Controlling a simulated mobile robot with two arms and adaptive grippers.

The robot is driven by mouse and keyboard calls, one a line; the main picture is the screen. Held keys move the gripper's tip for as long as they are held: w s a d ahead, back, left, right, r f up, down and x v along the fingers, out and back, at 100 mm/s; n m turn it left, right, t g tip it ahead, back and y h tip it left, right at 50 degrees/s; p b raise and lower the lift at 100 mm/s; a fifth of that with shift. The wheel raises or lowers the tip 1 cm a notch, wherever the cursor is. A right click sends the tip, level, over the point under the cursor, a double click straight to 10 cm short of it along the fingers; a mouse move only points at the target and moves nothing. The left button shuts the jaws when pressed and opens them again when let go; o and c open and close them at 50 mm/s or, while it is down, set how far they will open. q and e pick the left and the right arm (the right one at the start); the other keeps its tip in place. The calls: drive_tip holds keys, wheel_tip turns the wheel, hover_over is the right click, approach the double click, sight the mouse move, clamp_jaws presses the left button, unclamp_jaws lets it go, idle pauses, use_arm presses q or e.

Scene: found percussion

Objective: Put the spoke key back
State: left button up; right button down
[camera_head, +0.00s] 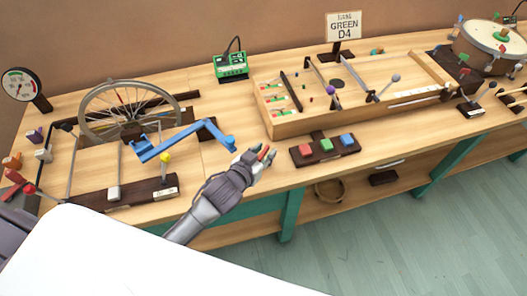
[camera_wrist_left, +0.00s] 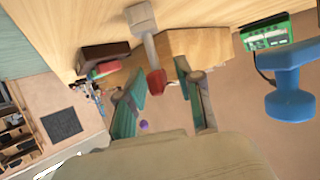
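My left gripper (camera_head: 264,155) is over the front of the bench, just right of the blue crank (camera_head: 183,140). In the left wrist view its two fingers (camera_wrist_left: 158,85) stand apart. Between them is a red-ended piece (camera_wrist_left: 156,82) with a grey shaft and a pale grey block at its other end. Gaps show on both sides of the red end, so it does not look clamped. I cannot tell for sure that it is the spoke key. Red also shows at the fingertips in the head view. The spoked wheel (camera_head: 130,92) stands on the left. My right gripper is out of view.
A button block (camera_head: 325,148) sits right of the gripper, before the long wooden box (camera_head: 290,126). A green device (camera_head: 231,66) and the GREEN D4 sign (camera_head: 343,27) stand behind. The blue crank's knob (camera_wrist_left: 290,104) is close in the wrist view.

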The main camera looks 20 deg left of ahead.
use_arm(q)
drive_tip(key=shift+r, duration=0.25)
drive_tip(key=v, duration=1.2)
drive_tip(key=shift+f, duration=0.1)
